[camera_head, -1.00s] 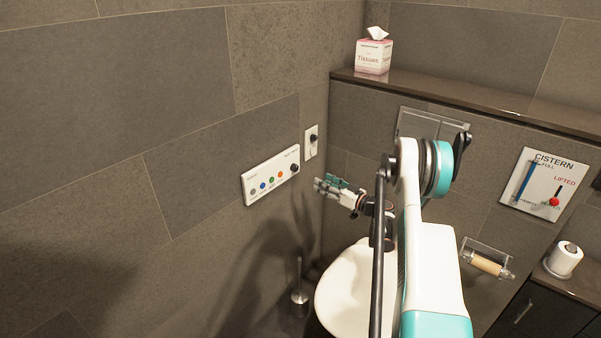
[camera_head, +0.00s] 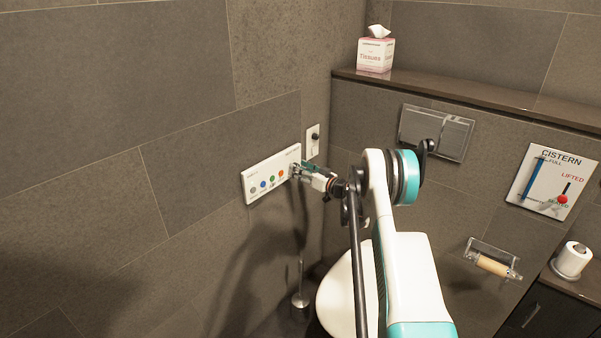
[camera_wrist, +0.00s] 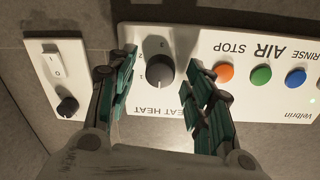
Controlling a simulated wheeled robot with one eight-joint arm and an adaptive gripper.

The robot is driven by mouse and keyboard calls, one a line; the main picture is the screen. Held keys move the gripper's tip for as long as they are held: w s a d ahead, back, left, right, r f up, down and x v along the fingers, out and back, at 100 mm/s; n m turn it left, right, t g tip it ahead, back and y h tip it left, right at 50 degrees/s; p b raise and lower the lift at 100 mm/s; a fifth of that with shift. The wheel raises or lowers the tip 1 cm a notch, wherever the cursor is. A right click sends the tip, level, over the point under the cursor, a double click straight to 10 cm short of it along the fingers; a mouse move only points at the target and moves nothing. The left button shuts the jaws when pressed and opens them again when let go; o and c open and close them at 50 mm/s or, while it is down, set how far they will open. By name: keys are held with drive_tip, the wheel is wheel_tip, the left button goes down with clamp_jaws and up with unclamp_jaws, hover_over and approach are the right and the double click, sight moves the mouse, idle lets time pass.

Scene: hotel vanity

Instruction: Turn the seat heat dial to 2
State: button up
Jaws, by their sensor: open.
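The seat heat dial (camera_wrist: 160,71) is a round dark knob at one end of a white wall panel (camera_head: 250,176). In the wrist view the panel appears upside down, with "SEAT HEAT" lettering beside the dial and small numbers around it. My gripper (camera_wrist: 158,85) is open, with one teal-padded finger on each side of the dial. The fingers look apart from the knob; the depth of the tips is hard to tell. In the head view my gripper (camera_head: 297,171) is at the panel's right end and hides the dial.
Orange, green and blue buttons (camera_wrist: 261,76) sit beside the dial on the panel. A separate switch plate (camera_wrist: 58,73) with a rocker and small knob is close by. A toilet (camera_head: 340,300) stands below. A ledge with a tissue box (camera_head: 375,55) is at the back.

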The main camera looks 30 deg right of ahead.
drive_tip(key=c, duration=1.1)
drive_tip(key=shift+m, duration=0.3)
drive_tip(key=m, duration=1.1)
drive_tip(key=m+g+y, duration=0.1)
drive_tip(key=m, duration=1)
drive_tip(key=shift+w+d, duration=0.1)
drive_tip(key=shift+d, duration=0.05)
